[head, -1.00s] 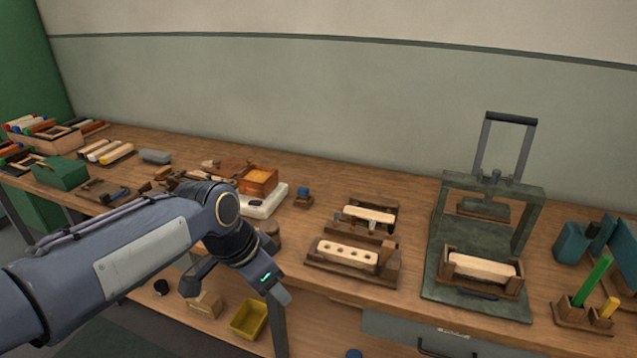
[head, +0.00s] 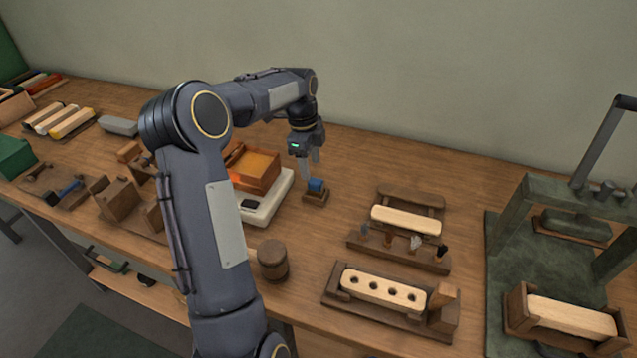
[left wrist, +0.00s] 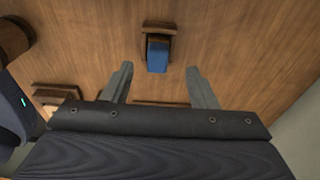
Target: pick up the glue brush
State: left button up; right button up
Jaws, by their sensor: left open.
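A small blue piece (head: 316,185) stands upright in a wooden stand (head: 315,196) right of the white scale. It may be the glue brush, but no bristles can be made out. My left gripper (head: 310,168) points down just above and behind it, open and empty. In the left wrist view, the blue piece (left wrist: 158,55) appears beyond the two spread fingertips (left wrist: 160,78), between their lines and not touched. Another tool with a blue part (head: 70,188) lies on a wooden rest at the far left. My right gripper is out of view.
A white scale (head: 269,209) with a wooden box (head: 252,170) stands close left of the gripper. A wooden barrel-shaped pot (head: 272,259) is nearer the front. Brush blocks in wooden fixtures (head: 390,305) and a green press (head: 560,240) are to the right. The bench behind the stand is clear.

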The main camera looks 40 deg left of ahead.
aim_at(316, 181)
pick_arm(q)
jog(key=f, duration=0.2)
jog(key=d+f, duration=0.1)
jog(key=f, duration=0.3)
jog(key=shift+w+d+f, duration=0.1)
jog(key=shift+d, duration=0.15)
jog(key=shift+c, duration=0.2)
jog(key=c, duration=1)
